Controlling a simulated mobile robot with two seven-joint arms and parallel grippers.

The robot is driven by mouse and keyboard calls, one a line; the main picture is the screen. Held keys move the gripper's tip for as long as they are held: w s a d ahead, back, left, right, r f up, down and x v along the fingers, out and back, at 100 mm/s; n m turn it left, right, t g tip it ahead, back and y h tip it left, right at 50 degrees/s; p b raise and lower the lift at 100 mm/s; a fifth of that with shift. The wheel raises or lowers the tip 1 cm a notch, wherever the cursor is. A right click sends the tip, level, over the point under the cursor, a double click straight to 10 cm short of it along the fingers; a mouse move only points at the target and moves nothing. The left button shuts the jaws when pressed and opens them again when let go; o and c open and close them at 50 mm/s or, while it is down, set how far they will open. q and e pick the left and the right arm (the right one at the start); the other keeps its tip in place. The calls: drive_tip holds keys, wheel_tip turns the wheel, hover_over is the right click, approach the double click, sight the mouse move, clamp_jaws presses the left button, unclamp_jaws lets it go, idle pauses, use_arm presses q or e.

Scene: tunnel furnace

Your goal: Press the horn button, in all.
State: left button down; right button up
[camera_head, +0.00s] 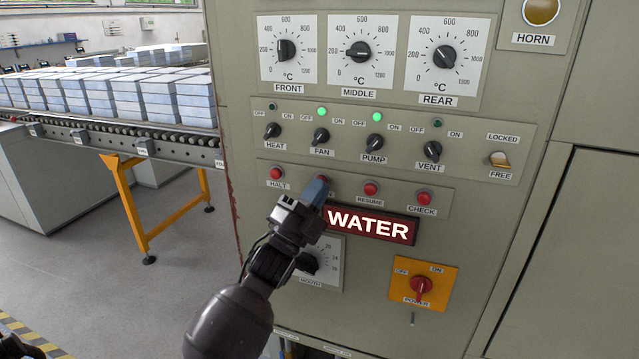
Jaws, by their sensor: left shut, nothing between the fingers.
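The horn button (540,11) is a round amber-gold button at the top right of the grey control cabinet, above the HORN label (533,39). The picture's top edge cuts it slightly. My left gripper (317,188) is shut and empty. Its blue tip is at the second red button (322,179) of the lower row and partly covers it and its label. I cannot tell whether it touches that button. The gripper is well below and left of the horn button. My right gripper is not in view.
Dials FRONT, MIDDLE and REAR (444,56) sit above a switch row; FAN and PUMP lamps (377,117) glow green. A lit WATER sign (370,225) is beside my gripper. The POWER switch (421,285) is lower right. A roller conveyor (110,140) carries stacked blocks at left.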

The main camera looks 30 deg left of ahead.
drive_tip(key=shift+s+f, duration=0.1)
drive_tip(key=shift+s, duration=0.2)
use_arm(q)
drive_tip(key=shift+s, duration=0.1)
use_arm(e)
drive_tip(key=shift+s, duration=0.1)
use_arm(q)
drive_tip(key=s+d+p, duration=0.1)
drive_tip(key=s+p, duration=0.1)
drive_tip(key=s, duration=0.4)
drive_tip(key=shift+s+d+h, duration=0.2)
drive_tip(key=shift+d+h, duration=0.1)
drive_tip(key=shift+d, duration=0.05)
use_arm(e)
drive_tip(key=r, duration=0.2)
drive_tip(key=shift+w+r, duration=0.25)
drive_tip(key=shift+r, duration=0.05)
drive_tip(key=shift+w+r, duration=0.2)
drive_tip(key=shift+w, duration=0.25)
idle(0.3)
